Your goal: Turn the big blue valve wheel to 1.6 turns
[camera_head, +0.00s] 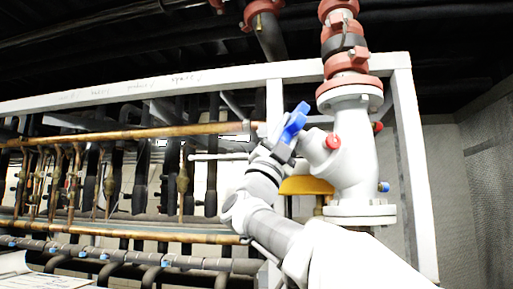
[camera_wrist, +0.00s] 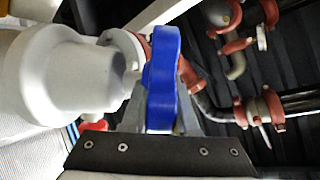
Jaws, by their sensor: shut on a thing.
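The big blue valve wheel (camera_head: 295,121) sits at the left end of the slanted stem of a white valve body (camera_head: 350,150). In the wrist view the wheel (camera_wrist: 162,80) is seen nearly edge-on, upright between the fingers. My gripper (camera_head: 287,140) reaches it from below left, and its fingers (camera_wrist: 158,118) are shut on the wheel's rim. The wheel hides parts of both fingertips. The white valve body (camera_wrist: 65,75) fills the left of the wrist view. The wheel's turn angle cannot be read.
A white frame post (camera_head: 412,170) stands right of the valve. Red-and-grey pipe fittings (camera_head: 345,50) rise above it. A yellow part (camera_head: 306,186) lies behind my arm. Copper pipes (camera_head: 120,135) run along the rack at left. Red-clamped pipes (camera_wrist: 265,108) show at right in the wrist view.

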